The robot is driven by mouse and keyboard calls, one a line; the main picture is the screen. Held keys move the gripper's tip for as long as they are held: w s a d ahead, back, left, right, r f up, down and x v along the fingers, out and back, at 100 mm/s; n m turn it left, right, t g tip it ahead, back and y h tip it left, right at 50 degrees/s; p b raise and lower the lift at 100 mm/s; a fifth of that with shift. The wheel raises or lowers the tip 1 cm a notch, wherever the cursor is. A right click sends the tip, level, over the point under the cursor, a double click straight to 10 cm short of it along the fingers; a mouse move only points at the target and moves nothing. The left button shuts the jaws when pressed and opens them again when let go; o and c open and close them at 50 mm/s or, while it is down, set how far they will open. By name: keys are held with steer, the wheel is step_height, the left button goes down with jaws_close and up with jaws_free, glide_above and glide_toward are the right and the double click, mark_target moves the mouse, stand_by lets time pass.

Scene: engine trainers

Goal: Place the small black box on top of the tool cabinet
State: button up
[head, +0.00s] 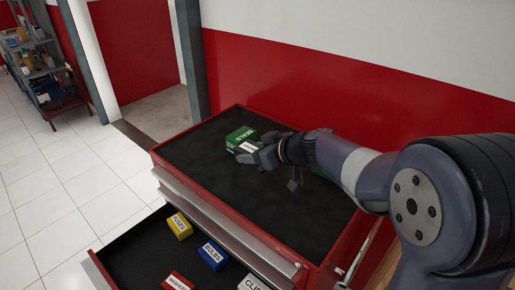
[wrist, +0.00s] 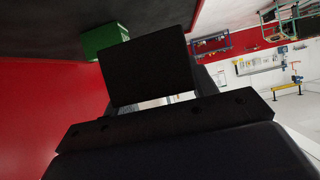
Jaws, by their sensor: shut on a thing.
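The tool cabinet (head: 210,178) is red with a black top mat and stands in the middle of the head view. My gripper (head: 258,156) is over its top, shut on the small black box. In the head view, a white label (head: 247,147) shows at the gripper's tip, and the fingers hide most of the box.
A green box (head: 240,136) stands on the cabinet top just behind the gripper. Another green thing is partly hidden behind my arm. An open drawer below holds yellow (head: 179,226), blue (head: 213,256), red (head: 177,282) and white (head: 252,284) boxes. The mat's left and front are clear.

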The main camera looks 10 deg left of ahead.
glide_above(254, 188)
step_height(254, 188, down, 6)
steer(key=shift+f, duration=1.95)
steer(key=shift+f, duration=0.2)
steer(key=o, duration=1)
steer(key=shift+o, duration=0.2)
steer(key=shift+r, duration=0.2)
steer(key=b+v, duration=0.2)
steer(key=v, duration=1)
